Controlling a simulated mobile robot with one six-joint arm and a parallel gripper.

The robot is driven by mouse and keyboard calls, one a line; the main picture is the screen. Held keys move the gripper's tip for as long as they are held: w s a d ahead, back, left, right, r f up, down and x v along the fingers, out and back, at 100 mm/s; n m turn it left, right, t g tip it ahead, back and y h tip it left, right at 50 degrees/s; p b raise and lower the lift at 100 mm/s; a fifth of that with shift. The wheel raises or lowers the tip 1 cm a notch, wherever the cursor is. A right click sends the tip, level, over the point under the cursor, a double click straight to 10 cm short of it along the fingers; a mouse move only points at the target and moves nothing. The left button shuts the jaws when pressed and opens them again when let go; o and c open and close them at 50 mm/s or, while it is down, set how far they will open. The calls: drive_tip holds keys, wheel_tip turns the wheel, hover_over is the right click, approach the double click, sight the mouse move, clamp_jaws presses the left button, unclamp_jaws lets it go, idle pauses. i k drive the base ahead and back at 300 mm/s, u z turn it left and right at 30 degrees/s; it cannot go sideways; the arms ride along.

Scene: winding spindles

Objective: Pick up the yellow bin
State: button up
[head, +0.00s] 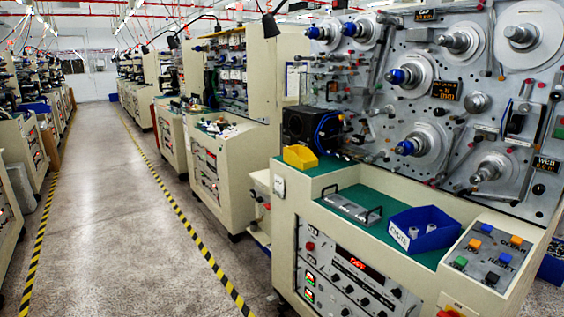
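The yellow bin (300,157) is a small open box at the back left corner of the green work surface (349,183) on the near machine. It stands upright in front of a black unit with blue cables. I cannot see clearly whether anything is inside it. Nothing is touching it from above. My gripper does not show in the head view.
A button panel (488,256) is at right. Spindles project above. The aisle floor (105,215) at left is clear between striped lines.

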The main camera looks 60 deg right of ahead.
sight(301, 157)
drive_tip(key=z, duration=0.95)
drive_tip(key=k, duration=0.1)
drive_tip(key=u, duration=2.45)
drive_tip(key=k, duration=0.8)
drive_tip(key=u, duration=0.25)
drive_tip(key=k, duration=0.15)
drive_tip(key=z, duration=3.35)
drive_tip(key=i, duration=0.15)
drive_tip(key=u, duration=1.15)
